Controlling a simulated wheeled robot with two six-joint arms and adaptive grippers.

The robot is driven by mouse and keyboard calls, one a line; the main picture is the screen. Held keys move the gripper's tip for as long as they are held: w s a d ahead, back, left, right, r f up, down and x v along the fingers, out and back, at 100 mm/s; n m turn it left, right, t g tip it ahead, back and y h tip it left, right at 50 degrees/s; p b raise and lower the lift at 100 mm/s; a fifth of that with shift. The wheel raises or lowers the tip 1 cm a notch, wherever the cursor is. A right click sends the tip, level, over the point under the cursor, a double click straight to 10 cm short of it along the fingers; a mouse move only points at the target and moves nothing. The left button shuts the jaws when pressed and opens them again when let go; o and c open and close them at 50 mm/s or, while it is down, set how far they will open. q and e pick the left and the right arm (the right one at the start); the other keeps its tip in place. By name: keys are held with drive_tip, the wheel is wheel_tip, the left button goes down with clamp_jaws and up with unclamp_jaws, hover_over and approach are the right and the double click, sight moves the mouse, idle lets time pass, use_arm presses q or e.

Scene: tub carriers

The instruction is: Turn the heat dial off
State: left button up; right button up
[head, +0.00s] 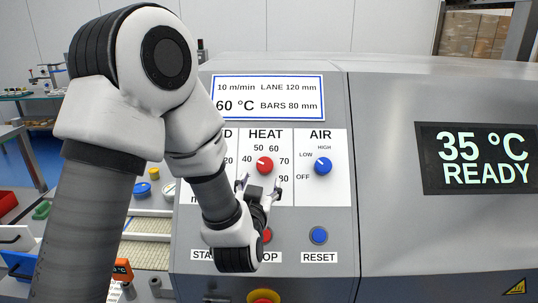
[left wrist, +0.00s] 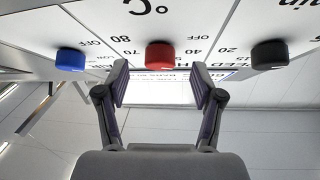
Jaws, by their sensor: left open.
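The red heat dial (head: 264,165) is on the white panel under the word HEAT, with 40, 50, 60, 70 and 80 around it. A small pale mark on it seems to face left; I cannot read its exact setting. My left gripper (head: 262,188) is just below the dial in the head view, its fingers spread. In the left wrist view the red dial (left wrist: 160,55) lies ahead, between and beyond the two open fingertips of my left gripper (left wrist: 160,84), not gripped. The arm hides the speed dial and part of the heat scale in the head view.
The blue air dial (head: 323,166) is close on the right; a black dial (left wrist: 269,54) shows in the left wrist view. Below are a red button (head: 267,235) and the blue reset button (head: 318,235). A display (head: 480,159) reads 35 °C READY. A sign (head: 267,97) reads 60 °C.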

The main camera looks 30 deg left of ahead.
sight(264, 166)
use_arm(q)
drive_tip(key=shift+w+a+r, duration=0.15)
drive_tip(key=shift+w, duration=0.35)
wheel_tip(264, 166, up, 2)
drive_tip(key=p, duration=0.3)
drive_tip(key=shift+r, duration=0.25)
drive_tip(key=w, duration=0.1)
drive_tip(key=w+a+f, duration=0.1)
drive_tip(key=w, duration=0.1)
drive_tip(key=w+a+f+p, duration=0.1)
drive_tip(key=shift+w+a, duration=0.15)
drive_tip(key=shift+s+d+r, duration=0.2)
drive_tip(key=shift+d, duration=0.05)
drive_tip(key=shift+s+d+r, duration=0.1)
drive_tip(key=shift+s+r, duration=0.05)
drive_tip(key=c, duration=1.1)
use_arm(e)
drive_tip(key=r, duration=0.1)
drive_tip(key=s+r, duration=0.1)
drive_tip(key=r, duration=0.2)
drive_tip(key=shift+s+d+r, duration=0.2)
drive_tip(key=shift+s+d, duration=0.2)
